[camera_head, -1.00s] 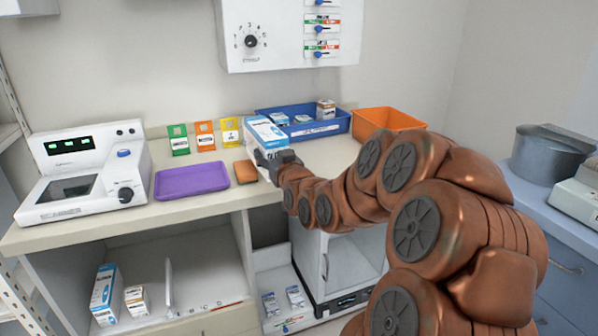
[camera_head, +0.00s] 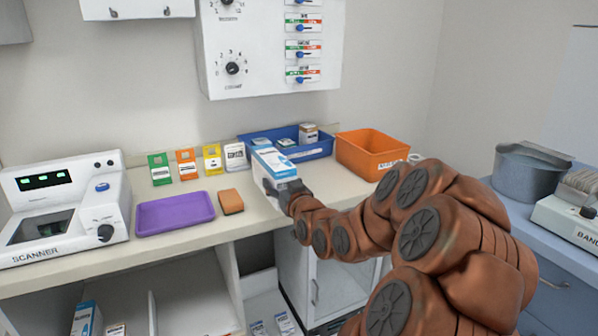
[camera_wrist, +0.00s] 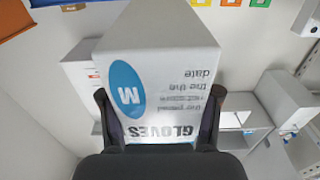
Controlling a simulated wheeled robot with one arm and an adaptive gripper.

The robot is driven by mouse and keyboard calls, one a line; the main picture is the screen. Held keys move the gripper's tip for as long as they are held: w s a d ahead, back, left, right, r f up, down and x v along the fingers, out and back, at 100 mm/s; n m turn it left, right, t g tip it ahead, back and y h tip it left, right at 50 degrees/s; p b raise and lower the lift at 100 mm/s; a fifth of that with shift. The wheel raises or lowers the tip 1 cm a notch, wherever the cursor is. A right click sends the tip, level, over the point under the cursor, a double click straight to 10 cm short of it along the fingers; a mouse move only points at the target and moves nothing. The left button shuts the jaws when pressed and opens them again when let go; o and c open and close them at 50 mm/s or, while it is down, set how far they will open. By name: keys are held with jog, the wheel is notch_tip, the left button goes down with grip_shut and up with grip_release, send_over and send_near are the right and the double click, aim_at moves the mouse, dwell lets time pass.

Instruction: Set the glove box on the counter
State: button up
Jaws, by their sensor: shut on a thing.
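The glove box (camera_head: 274,163) is white and blue and is held at the counter's front part, in front of the blue bin. In the wrist view the glove box (camera_wrist: 160,75) fills the middle, with "GLOVES" and "M" upside down. My gripper (camera_head: 278,190) is shut on it, one finger on each side; the fingers (camera_wrist: 158,118) also show in the wrist view. The counter (camera_head: 337,182) is a beige top. I cannot tell whether the box's bottom touches it.
A blue bin (camera_head: 312,153) with small boxes and an orange bin (camera_head: 372,150) stand behind. A brown sponge (camera_head: 230,201), purple tray (camera_head: 176,212) and scanner (camera_head: 63,213) are to the left. Coloured cards stand along the wall. Bare counter shows right of the box.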

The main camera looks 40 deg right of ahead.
jog(key=p, duration=0.1)
jog(key=d+p, duration=0.1)
jog(key=shift+w+d+r+p, duration=0.15)
jog(key=shift+w+d+p, duration=0.1)
jog(key=shift+p, duration=0.1)
jog(key=w+d, duration=0.1)
jog(key=d, duration=0.2)
jog(key=w+d+f+p, duration=0.1)
jog(key=d, duration=0.2)
jog(key=w+d, duration=0.1)
jog(key=d, duration=0.2)
jog(key=shift+w+d+f, duration=0.2)
jog(key=shift+w+d, duration=0.05)
jog(key=shift+w, duration=0.15)
jog(key=shift+d+f+p, duration=0.1)
jog(key=shift+f+p, duration=0.4)
jog(key=shift+f, duration=1.3)
jog(key=o, duration=1.6)
jog(key=shift+c, duration=0.2)
jog(key=b+v, duration=0.2)
jog(key=v, duration=1)
jog(key=shift+w, duration=0.1)
